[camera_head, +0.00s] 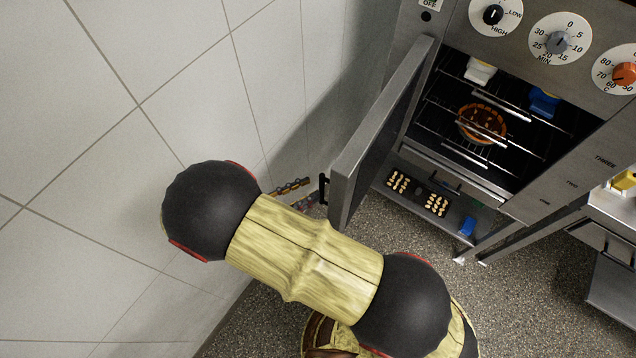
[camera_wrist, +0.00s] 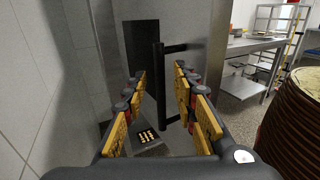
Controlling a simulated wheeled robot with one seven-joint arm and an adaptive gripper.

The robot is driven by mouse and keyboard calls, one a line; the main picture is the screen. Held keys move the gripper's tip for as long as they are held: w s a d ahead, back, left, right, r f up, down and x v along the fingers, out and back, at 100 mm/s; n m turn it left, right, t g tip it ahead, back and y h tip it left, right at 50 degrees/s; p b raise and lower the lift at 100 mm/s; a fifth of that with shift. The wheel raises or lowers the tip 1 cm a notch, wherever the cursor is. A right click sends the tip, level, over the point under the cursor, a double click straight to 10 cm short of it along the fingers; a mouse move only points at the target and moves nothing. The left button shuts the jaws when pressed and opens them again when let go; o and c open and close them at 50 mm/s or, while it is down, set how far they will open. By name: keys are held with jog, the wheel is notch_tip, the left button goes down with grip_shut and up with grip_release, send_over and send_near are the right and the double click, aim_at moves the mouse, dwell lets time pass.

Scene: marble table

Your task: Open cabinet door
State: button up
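The grey metal cabinet door (camera_head: 382,130) stands swung wide open, to the left of the oven-like cabinet (camera_head: 560,185). Its black bar handle (camera_head: 323,189) is on the door's outer face near the free edge. My gripper (camera_head: 294,189) is left of the handle, mostly hidden behind my arm in the head view. In the wrist view, the yellow fingers of my gripper (camera_wrist: 160,75) are spread apart, and the upright handle (camera_wrist: 158,90) appears in the gap between them. It looks beyond the fingertips; I see no contact.
Inside the cabinet are wire racks with a round pie (camera_head: 482,122). A tray (camera_head: 417,193) with small pale pieces sits below. A tiled wall (camera_head: 90,90) is close on the left. A metal table (camera_wrist: 258,44) stands at right, with speckled floor between.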

jog(key=v, duration=0.7)
jog(key=shift+c, duration=1.1)
